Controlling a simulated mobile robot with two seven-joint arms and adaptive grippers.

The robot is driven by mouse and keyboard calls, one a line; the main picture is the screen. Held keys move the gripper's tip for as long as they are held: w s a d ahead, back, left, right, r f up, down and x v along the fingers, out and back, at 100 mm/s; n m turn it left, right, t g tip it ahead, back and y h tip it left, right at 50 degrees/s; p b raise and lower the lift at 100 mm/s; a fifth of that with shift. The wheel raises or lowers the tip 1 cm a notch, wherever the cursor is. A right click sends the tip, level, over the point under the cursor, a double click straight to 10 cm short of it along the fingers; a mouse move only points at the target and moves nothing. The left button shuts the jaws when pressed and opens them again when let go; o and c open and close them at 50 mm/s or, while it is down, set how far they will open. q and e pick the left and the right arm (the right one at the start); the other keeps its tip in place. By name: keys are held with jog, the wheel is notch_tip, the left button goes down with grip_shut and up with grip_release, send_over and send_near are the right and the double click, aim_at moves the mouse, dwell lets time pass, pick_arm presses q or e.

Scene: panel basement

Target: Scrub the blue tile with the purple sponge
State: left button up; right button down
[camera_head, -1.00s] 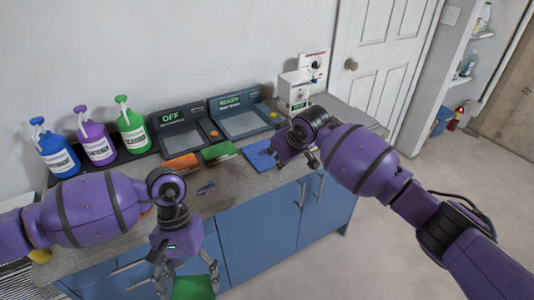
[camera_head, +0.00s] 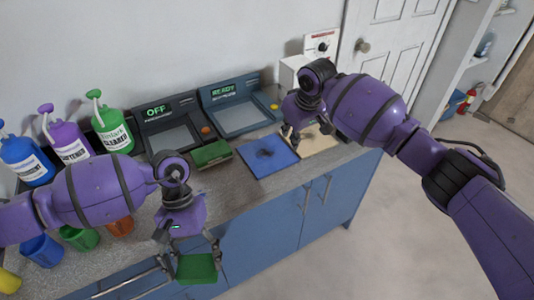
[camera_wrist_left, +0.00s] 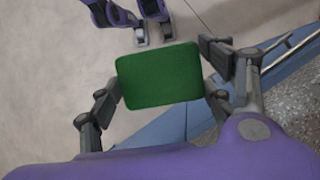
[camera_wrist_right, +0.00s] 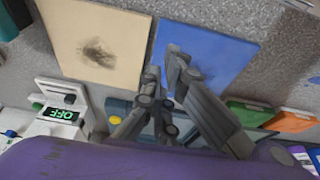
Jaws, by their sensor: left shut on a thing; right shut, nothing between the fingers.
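The blue tile (camera_head: 258,161) lies flat on the counter with a dark smudge on it. It also shows in the right wrist view (camera_wrist_right: 222,55). My left gripper (camera_head: 197,262) is shut on a green sponge (camera_wrist_left: 160,76), held in front of the counter's front edge. I see no purple sponge. My right gripper (camera_head: 290,138) is shut and empty, above the tiles near the right edge of the blue one. In the right wrist view its fingers (camera_wrist_right: 172,75) cover part of the blue tile.
A beige tile (camera_head: 324,142) with a dark smudge lies right of the blue one. A green block (camera_head: 211,153) and an orange block (camera_wrist_right: 292,121) sit to the left. Two dark panel devices (camera_head: 232,112), several bottles (camera_head: 112,132) and coloured cups (camera_head: 42,251) also occupy the counter.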

aim_at(289, 152)
pick_arm(q)
jog(key=shift+g, duration=0.3)
jog(key=f+b, duration=0.1)
jog(key=f, duration=0.1)
jog(key=s+f, duration=0.1)
jog(key=f, duration=0.1)
jog(key=shift+s+f+b, duration=0.1)
jog(key=shift+s+b, duration=0.05)
jog(key=shift+b, duration=0.2)
pick_arm(e)
notch_tip(289, 152, down, 4)
jog(key=shift+r, duration=0.1)
jog(key=shift+r, duration=0.15)
jog(key=shift+f, duration=0.35)
jog(key=shift+r, duration=0.1)
pick_arm(q)
jog(key=shift+t, duration=0.5)
jog(key=shift+s+d+p+v, duration=0.15)
jog(key=shift+p+v, duration=0.35)
jog(key=shift+v, duration=0.65)
jog(key=shift+s+d+p+v, duration=0.1)
jog(key=shift+p+v, duration=0.45)
jog(key=shift+v, duration=0.55)
jog(key=shift+s+d+p+v, duration=0.15)
jog(key=shift+p+v, duration=0.35)
jog(key=shift+v, duration=0.65)
pick_arm(e)
jog(key=shift+w+r, duration=0.1)
jog(key=shift+r, duration=2.9)
jog(key=shift+f, duration=0.1)
